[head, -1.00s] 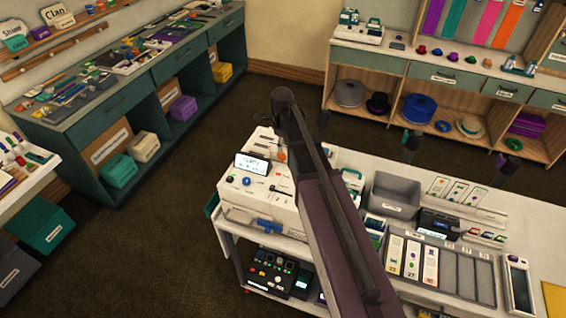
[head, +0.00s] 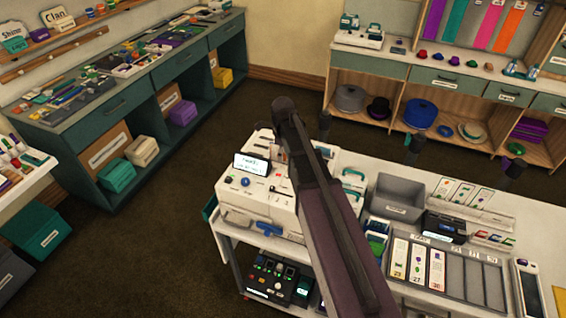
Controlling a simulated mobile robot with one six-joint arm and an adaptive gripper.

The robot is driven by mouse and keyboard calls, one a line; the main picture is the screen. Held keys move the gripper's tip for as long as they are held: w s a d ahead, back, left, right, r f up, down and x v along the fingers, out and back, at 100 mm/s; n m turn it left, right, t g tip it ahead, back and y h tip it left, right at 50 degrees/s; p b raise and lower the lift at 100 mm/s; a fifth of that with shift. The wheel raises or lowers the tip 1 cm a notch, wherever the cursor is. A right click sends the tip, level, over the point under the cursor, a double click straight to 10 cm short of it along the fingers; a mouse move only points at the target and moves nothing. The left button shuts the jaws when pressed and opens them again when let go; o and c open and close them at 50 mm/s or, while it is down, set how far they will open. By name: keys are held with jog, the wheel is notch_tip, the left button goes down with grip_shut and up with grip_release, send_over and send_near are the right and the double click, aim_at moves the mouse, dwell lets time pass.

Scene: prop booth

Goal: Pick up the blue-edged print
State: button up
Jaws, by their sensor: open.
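Three narrow pale prints stand in the left slots of a grey rack (head: 470,275) on the white table; I see a left one (head: 399,258), a middle one (head: 417,263) and a right one (head: 436,269). Several small cards (head: 463,193) lie in a row farther back on the same table. They are too small to tell which print has a blue edge. My dark arm crosses the picture from the bottom, over the table's left part.
A printer-like white machine (head: 265,200) stands at the table's left end, partly behind my arm. A grey bin (head: 397,197) and a black device (head: 444,227) stand behind the rack. Dark posts (head: 412,148) rise at the table's back edge. Brown floor (head: 150,255) is free at left.

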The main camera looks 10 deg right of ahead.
grip_shut()
dwell(0.3)
jog(key=shift+r, duration=0.25)
notch_tip(320, 180, up, 10)
jog(key=p, duration=1)
jog(key=shift+f, duration=0.2)
dwell(0.4)
